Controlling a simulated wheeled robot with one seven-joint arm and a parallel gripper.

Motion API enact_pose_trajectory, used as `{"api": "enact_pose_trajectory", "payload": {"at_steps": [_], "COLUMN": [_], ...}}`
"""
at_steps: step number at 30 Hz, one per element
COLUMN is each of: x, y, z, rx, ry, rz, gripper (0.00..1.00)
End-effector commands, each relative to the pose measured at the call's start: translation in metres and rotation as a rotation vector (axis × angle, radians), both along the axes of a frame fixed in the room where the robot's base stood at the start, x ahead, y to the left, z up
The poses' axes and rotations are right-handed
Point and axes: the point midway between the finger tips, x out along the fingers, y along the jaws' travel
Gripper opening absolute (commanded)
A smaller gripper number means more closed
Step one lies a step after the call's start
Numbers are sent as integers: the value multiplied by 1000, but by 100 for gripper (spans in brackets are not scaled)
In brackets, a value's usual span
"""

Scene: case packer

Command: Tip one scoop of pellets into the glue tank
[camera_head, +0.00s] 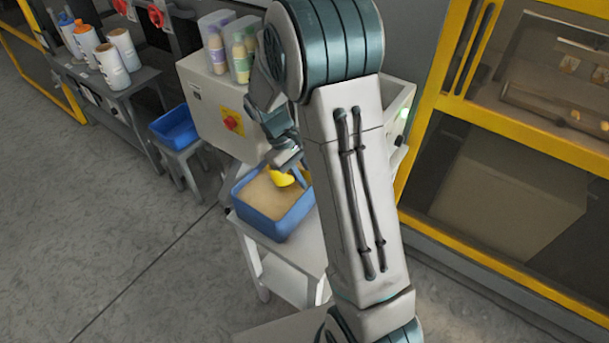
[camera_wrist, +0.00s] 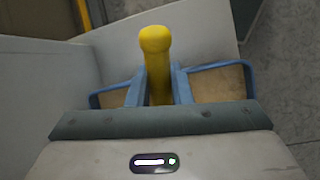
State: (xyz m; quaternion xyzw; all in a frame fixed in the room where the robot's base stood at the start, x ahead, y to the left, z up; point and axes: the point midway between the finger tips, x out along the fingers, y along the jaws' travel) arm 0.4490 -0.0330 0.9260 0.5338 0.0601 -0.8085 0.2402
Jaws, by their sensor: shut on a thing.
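A yellow scoop (camera_head: 281,180) is at the blue bin (camera_head: 284,228), which holds tan pellets (camera_head: 262,196). My gripper (camera_head: 291,163) is shut on the scoop's yellow handle, which shows between the two fingers in the wrist view (camera_wrist: 156,62). The bin's blue rim (camera_wrist: 247,72) lies beneath on both sides in that view. The scoop's bowl is mostly hidden, so I cannot tell how many pellets it holds. A pale cabinet (camera_head: 206,98) with a red and yellow switch stands behind the bin; it may be the glue tank. My arm hides its right part, and no opening shows.
The bin stands on a small pale table (camera_head: 295,272). A smaller blue bin (camera_head: 174,128) and a bench with several containers (camera_head: 112,62) are at the left. A yellow-framed machine (camera_head: 500,135) stands at the right. Left floor is clear.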

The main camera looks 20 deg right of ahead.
Motion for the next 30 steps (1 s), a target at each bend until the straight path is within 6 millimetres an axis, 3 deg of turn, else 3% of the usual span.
{"api": "enact_pose_trajectory", "payload": {"at_steps": [1,15,30], "x": [0,0,0], "y": [0,0,0], "z": [10,54,54], "rx": [0,0,0], "ry": [-1,-1,-1], "rz": [0,-1,0], "gripper": [0,0,0]}}
